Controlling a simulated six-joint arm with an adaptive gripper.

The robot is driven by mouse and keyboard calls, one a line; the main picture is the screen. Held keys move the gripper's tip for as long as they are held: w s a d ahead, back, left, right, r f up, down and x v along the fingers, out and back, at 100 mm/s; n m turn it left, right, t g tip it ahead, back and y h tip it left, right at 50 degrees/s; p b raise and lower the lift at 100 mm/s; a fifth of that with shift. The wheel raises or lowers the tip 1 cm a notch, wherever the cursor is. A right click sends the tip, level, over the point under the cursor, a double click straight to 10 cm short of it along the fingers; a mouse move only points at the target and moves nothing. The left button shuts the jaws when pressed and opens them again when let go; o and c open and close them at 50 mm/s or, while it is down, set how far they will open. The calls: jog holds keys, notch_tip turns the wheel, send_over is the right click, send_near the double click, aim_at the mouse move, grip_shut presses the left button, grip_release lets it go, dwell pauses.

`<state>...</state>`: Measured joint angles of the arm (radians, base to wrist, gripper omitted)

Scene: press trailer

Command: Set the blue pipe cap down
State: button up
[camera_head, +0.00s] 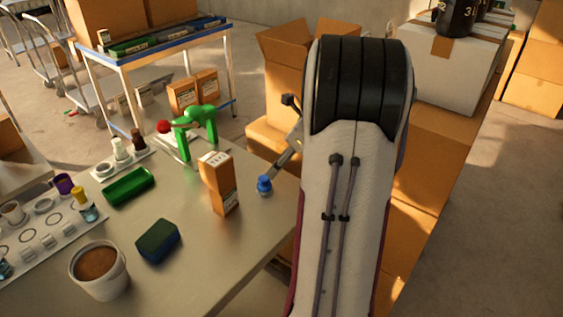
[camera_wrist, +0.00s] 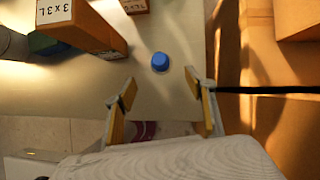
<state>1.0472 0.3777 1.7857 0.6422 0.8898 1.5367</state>
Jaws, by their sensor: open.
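The blue pipe cap (camera_head: 264,185) stands on the grey table (camera_head: 190,262) close to its right edge, just right of an orange-and-white carton. In the wrist view, the cap (camera_wrist: 160,62) lies just beyond the fingertips, centred between them and touching neither. My gripper (camera_wrist: 158,88) is open and empty, its two fingers well apart. In the head view, my gripper (camera_head: 279,170) shows only in part beside the cap; my arm hides the rest.
The carton (camera_head: 218,183) stands close left of the cap. Cardboard boxes (camera_head: 425,180) stand beyond the right edge.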

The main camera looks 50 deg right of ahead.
dwell(0.4)
jog(key=a+r+n+g, duration=0.1)
jog(key=a+r+n, duration=0.55)
jog(key=a, duration=0.65)
jog(key=a+r+n, duration=0.3)
jog(key=a+n, duration=0.7)
jog(key=a, duration=0.2)
jog(key=s+a+n+h, duration=0.1)
jog(key=s+a+n, duration=1.3)
jog(key=n, duration=0.3)
jog(key=shift+s+a+f+t, duration=0.15)
jog(key=shift+s+a+t, duration=0.15)
jog(key=shift+s, duration=0.1)
jog(key=shift+n, duration=0.25)
